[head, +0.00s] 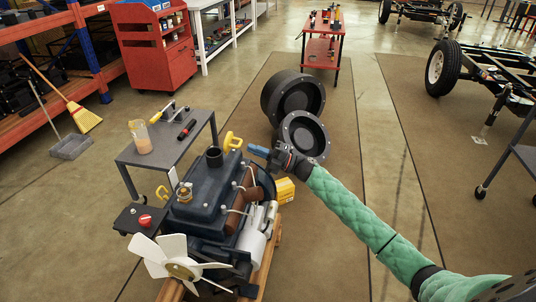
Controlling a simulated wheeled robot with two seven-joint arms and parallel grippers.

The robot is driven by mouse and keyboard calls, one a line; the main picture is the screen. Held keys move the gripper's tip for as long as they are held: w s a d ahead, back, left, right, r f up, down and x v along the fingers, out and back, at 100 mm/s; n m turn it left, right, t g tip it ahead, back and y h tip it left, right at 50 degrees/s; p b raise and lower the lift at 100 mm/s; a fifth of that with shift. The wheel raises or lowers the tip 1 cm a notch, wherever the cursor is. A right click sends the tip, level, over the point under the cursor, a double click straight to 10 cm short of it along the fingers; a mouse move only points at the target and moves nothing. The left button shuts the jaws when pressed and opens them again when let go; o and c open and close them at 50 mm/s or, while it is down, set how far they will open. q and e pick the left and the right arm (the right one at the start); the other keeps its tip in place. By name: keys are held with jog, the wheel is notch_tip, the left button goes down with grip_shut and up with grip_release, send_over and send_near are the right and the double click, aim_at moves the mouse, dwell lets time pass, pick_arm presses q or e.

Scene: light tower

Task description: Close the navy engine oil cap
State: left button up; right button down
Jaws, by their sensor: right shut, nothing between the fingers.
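The navy engine (205,205) sits on a wooden stand in the lower middle of the head view. A brass-coloured cap-like fitting (185,190) is on its top near the fan end. A dark upright cylinder (214,157) rises from the far end of its top. I cannot tell for certain which of these is the oil cap, or whether it is closed. My right gripper (257,151) has blue fingers, shut and empty. In the picture it is just right of the upper yellow loop, past the engine's far right corner, touching nothing that I can see. My left gripper is out of view.
A white fan (175,263) fronts the engine, with yellow loops (232,142) at its ends. A grey cart (172,146) holding a beaker (140,137) and tools stands left. Large black drum-like parts (304,136) lie behind my gripper.

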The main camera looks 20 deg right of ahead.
jog(key=shift+x, duration=0.95)
